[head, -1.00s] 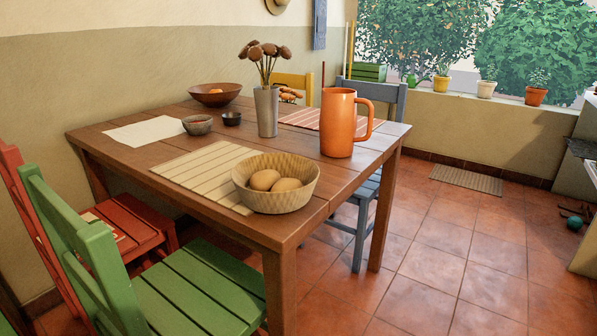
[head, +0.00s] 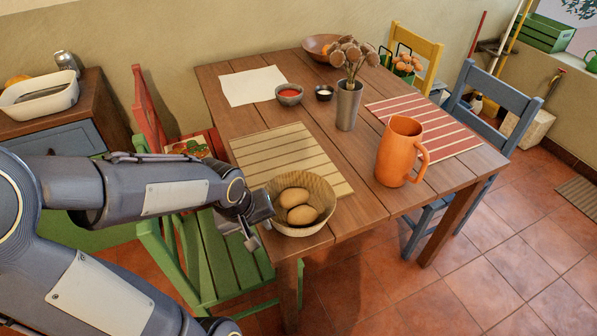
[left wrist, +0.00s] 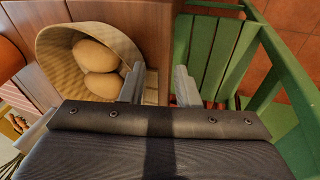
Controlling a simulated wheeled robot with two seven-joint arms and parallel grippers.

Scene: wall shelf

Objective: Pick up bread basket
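The bread basket (head: 302,231), a round woven bowl with brown bread rolls (head: 294,197) in it, stands upright at the table's near corner. In the left wrist view the basket (left wrist: 58,52) is at upper left. My left gripper (head: 257,222) is at the basket's left side. In the left wrist view its fingers (left wrist: 158,85) are apart, with nothing clamped between them. One finger overlaps the basket's rim in that view; I cannot tell whether it touches.
The wooden table (head: 350,205) also holds a striped placemat (head: 285,160), an orange pitcher (head: 398,150), a vase (head: 348,105) and small bowls (head: 289,94). A green chair (head: 225,250) stands below my left arm. Floor is free at right.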

